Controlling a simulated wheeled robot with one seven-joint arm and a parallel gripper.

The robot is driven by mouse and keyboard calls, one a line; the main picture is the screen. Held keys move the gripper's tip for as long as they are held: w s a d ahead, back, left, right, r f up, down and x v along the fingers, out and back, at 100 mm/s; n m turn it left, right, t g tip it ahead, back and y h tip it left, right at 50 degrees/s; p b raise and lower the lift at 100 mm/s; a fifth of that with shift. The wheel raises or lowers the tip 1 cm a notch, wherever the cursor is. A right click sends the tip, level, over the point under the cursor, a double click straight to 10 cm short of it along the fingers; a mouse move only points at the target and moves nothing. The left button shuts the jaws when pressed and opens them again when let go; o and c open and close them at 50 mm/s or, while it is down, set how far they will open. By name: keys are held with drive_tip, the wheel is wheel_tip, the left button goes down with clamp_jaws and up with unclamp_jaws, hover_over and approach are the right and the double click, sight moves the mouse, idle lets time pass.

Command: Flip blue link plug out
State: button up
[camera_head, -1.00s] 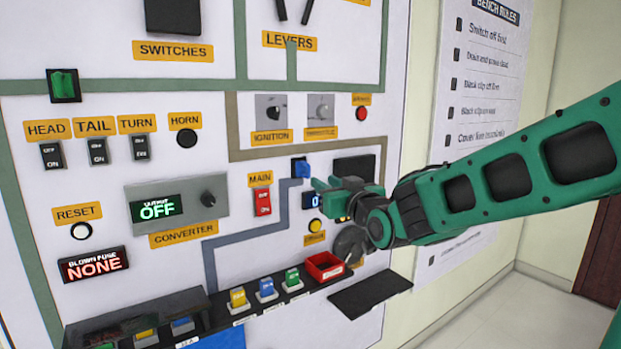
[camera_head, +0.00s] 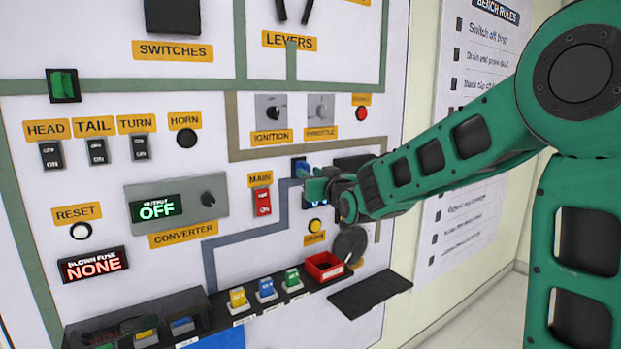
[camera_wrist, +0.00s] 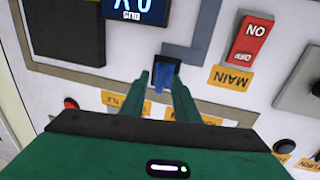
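The blue link plug (camera_head: 300,169) sits in its dark socket on the panel, right of the MAIN switch. It also shows in the wrist view (camera_wrist: 161,78), in the gap between my fingers. My gripper (camera_head: 313,184) is in front of the panel at the plug, and partly hides it in the head view. In the wrist view my gripper (camera_wrist: 162,92) is open, with a green finger on each side of the plug. Whether a finger touches the plug cannot be told.
The red MAIN switch (camera_head: 262,202) is left of my gripper. A display (camera_wrist: 137,10) reading 0 V is near the plug. Below are a rack of coloured plugs (camera_head: 266,289), a red tray (camera_head: 324,267) and a dark shelf (camera_head: 370,294). The converter display (camera_head: 156,209) reads OFF.

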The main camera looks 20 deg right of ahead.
clamp_jaws()
drive_tip(key=shift+d, duration=0.1)
drive_tip(key=shift+s+d+f, duration=0.1)
drive_tip(key=shift+s+d, duration=0.1)
drive_tip(key=shift+s, duration=0.4)
drive_tip(key=shift+s+d, duration=0.2)
drive_tip(key=shift+s, duration=0.4)
unclamp_jaws()
drive_tip(key=shift+s, duration=0.1)
